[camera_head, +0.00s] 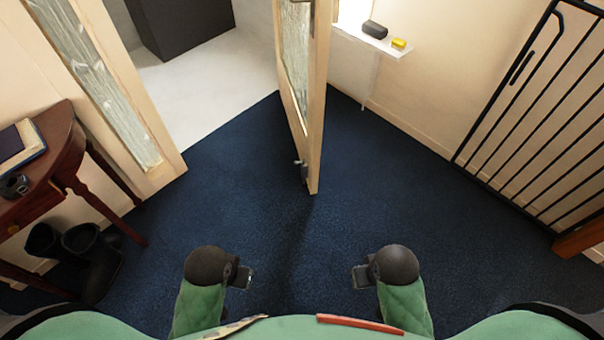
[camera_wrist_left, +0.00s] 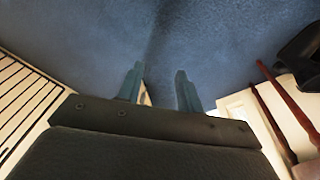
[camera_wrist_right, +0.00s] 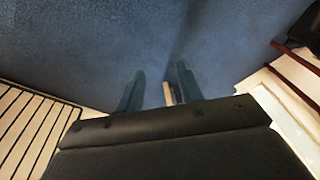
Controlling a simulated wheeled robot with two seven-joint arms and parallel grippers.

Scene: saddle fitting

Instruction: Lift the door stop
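A small grey door stop (camera_head: 301,168) is mounted low on the face of the open wooden door, near its free bottom edge. The door (camera_head: 316,100) has a glass panel and stands ajar over the blue carpet. My left gripper (camera_head: 248,278) is at the lower middle left, well short of the door stop. In the left wrist view its two fingers (camera_wrist_left: 160,90) are apart with nothing between them. My right gripper (camera_head: 358,278) is at the lower middle right, also apart from the door. In the right wrist view its fingers (camera_wrist_right: 158,88) are spread and empty.
A red-brown side table (camera_head: 58,160) with a book stands at the left, with black boots (camera_head: 85,262) under it. A black barred gate (camera_head: 540,110) leans along the right wall. A white shelf (camera_head: 385,42) holds small items. The carpet around the door is clear.

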